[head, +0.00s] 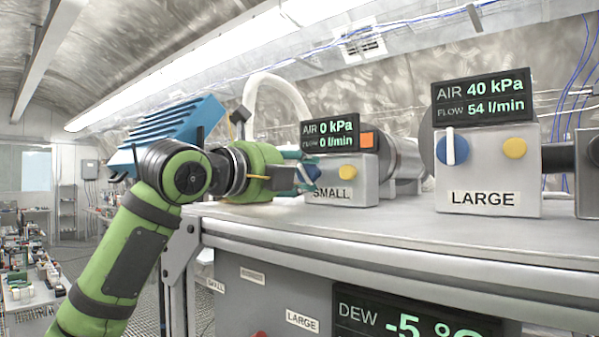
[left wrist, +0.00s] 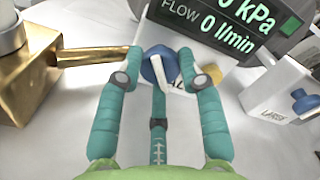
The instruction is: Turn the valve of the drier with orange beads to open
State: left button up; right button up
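The drier labelled SMALL (head: 352,186) stands on the bench top, with a display (head: 330,135) reading 0 kPa and 0 l/min. My right gripper is out of view.
The drier labelled LARGE (head: 487,200) stands to the right, with a blue knob (head: 441,149), upright white bar, yellow button (head: 514,148) and display reading 40 kPa. A brass fitting (left wrist: 38,72) reaches close to my left finger. The front bench top (head: 380,218) is clear.

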pick_arm(q)
jog(key=shift+n, duration=3.4)
jog(key=o, duration=1.1)
jog(key=shift+d, duration=0.15)
jog(key=shift+o, duration=0.2)
jog(key=v, duration=1.2)
